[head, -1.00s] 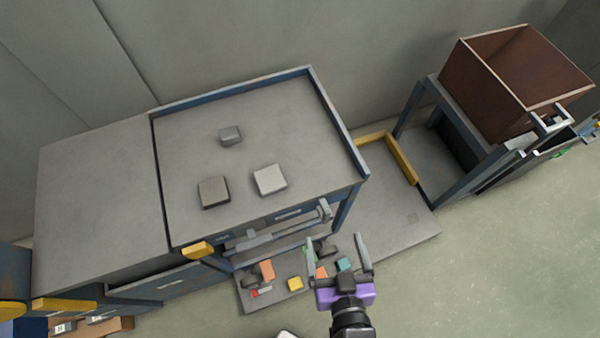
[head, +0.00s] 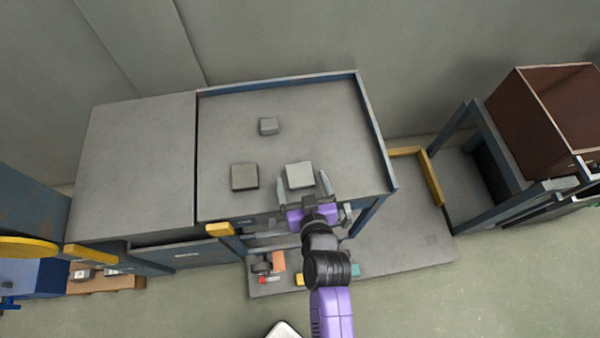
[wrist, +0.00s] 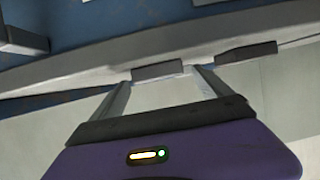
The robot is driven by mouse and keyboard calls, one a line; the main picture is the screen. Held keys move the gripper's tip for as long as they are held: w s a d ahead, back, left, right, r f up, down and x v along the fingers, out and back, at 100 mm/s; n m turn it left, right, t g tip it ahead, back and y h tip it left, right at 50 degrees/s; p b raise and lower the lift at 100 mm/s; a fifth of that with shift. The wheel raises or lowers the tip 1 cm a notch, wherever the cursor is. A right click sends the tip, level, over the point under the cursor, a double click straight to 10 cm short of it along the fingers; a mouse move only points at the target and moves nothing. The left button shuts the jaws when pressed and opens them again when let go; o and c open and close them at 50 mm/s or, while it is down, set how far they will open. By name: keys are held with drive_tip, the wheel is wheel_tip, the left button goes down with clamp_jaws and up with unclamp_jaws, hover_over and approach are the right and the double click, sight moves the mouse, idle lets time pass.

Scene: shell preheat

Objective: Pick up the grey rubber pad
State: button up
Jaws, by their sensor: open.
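Three grey blocks lie on the grey bench top: a small one (head: 268,126) at the back, a darker flat one (head: 244,177) at front left, and a lighter flat one (head: 299,175) at front right. Which of them is the rubber pad I cannot tell for certain. My gripper (head: 303,188) is open at the bench's front edge. In the head view its fingertips flank the near side of the lighter block; its height above it is unclear.
The bench (head: 225,105) has a raised blue rim (head: 372,130) at back and right. A low shelf (head: 390,235) below holds several small coloured pieces, partly hidden by my arm. A brown open bin (head: 555,105) stands at right.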

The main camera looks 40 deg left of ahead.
drive_tip(key=shift+x, duration=0.85)
drive_tip(key=c, duration=1.4)
drive_tip(key=shift+c, duration=0.7)
drive_tip(key=shift+r, duration=0.15)
